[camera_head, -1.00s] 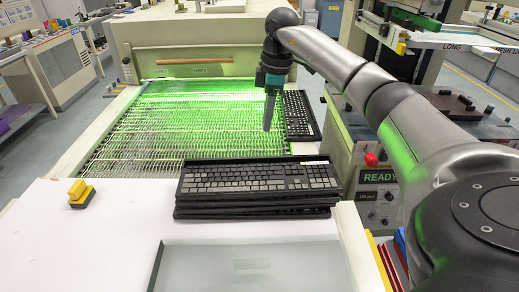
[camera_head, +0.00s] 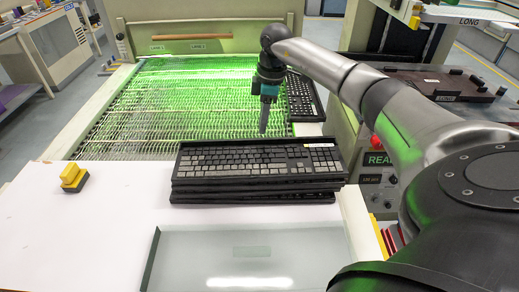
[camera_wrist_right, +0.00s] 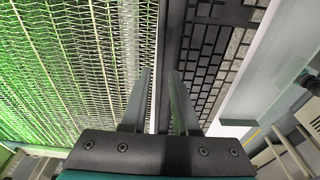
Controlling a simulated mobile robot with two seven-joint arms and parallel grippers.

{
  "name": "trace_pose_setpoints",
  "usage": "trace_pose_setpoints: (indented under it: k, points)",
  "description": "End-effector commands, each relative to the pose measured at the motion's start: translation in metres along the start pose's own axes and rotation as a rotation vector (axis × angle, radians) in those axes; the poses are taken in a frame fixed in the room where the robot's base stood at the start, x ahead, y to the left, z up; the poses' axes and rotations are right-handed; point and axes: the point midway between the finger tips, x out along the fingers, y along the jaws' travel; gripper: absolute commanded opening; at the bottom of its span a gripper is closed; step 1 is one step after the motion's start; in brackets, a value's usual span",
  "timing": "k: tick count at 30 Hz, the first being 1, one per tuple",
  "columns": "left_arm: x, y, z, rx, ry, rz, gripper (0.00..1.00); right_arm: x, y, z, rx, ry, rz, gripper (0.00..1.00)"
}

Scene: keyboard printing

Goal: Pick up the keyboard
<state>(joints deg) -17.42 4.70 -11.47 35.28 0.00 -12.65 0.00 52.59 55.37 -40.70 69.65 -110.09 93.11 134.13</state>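A stack of black keyboards in trays lies on the white table, with the top keyboard (camera_head: 258,160) facing up and its long side running left to right. Part of it also shows in the right wrist view (camera_wrist_right: 212,45). My right gripper (camera_head: 263,132) points down just behind the stack's back edge, near the middle of its length. In the right wrist view, the two fingers (camera_wrist_right: 158,85) are apart, with the tray's edge in line with the gap and nothing gripped. I cannot tell whether they touch it. My left gripper is not in view.
A green-lit mesh conveyor (camera_head: 170,110) lies behind the stack. Another black keyboard (camera_head: 302,97) lies at its right side. A yellow and black block (camera_head: 73,177) sits left of the stack. A grey glassy panel (camera_head: 250,255) lies in front. A red button (camera_head: 375,143) is at the right.

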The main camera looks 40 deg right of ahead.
Motion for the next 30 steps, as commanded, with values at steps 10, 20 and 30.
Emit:
trace_pose_setpoints:
  k: [10, 20, 30]
  points:
    - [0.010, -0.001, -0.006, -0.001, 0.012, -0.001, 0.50, 0.047, -0.001, -0.001, 0.000, -0.002, -0.004, 0.28]
    - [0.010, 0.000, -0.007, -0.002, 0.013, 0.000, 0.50, 0.050, 0.000, -0.001, 0.000, -0.001, -0.001, 0.20]
    - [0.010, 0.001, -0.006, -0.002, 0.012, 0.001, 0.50, 0.050, 0.000, -0.001, 0.000, -0.001, -0.001, 0.00]
